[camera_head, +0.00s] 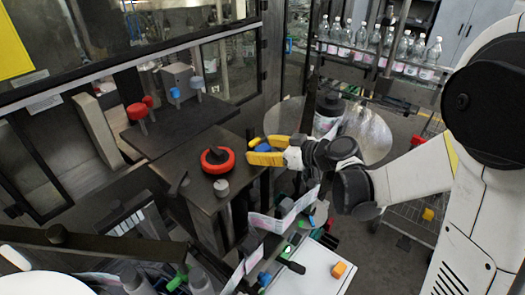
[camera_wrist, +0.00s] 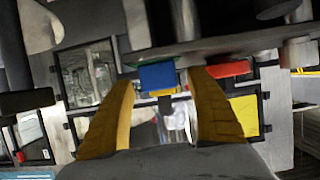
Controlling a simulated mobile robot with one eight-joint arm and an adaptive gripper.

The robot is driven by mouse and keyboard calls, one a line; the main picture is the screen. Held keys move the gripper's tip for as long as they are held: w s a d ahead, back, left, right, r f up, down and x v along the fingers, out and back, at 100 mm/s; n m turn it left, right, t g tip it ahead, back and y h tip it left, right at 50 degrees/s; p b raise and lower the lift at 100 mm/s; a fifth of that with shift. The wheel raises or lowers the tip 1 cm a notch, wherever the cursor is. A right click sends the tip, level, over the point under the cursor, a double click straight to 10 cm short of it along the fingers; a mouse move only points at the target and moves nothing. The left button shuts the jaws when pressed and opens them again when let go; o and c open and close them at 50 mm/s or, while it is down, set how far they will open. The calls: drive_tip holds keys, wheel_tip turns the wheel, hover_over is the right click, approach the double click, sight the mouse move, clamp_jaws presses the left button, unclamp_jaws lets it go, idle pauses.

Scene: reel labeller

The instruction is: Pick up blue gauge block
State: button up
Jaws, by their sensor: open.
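The blue gauge block (camera_wrist: 158,76) shows in the wrist view, straight ahead between the tips of my two yellow fingers. In the head view, a patch of blue (camera_head: 264,147) shows between the yellow fingers, partly hidden by them. My gripper (camera_head: 262,152) is open at the right edge of the dark machine table (camera_head: 190,187). In the wrist view my gripper (camera_wrist: 160,80) has its fingers on either side of the block, with gaps visible. I cannot tell whether a finger touches it.
A red ring-shaped part (camera_head: 217,160) and a grey cylinder (camera_head: 221,187) are on the table left of my gripper. Red and blue knobs stand on a raised dark plate (camera_head: 175,130) behind. A round metal disc (camera_head: 372,135) and a row of bottles (camera_head: 375,45) are to the right.

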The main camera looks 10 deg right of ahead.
drive_tip(key=shift+w+a+f, duration=0.15)
drive_tip(key=shift+w+a, duration=0.05)
drive_tip(key=shift+w, duration=0.05)
drive_tip(key=shift+s, duration=0.1)
drive_tip(key=c, duration=1.4)
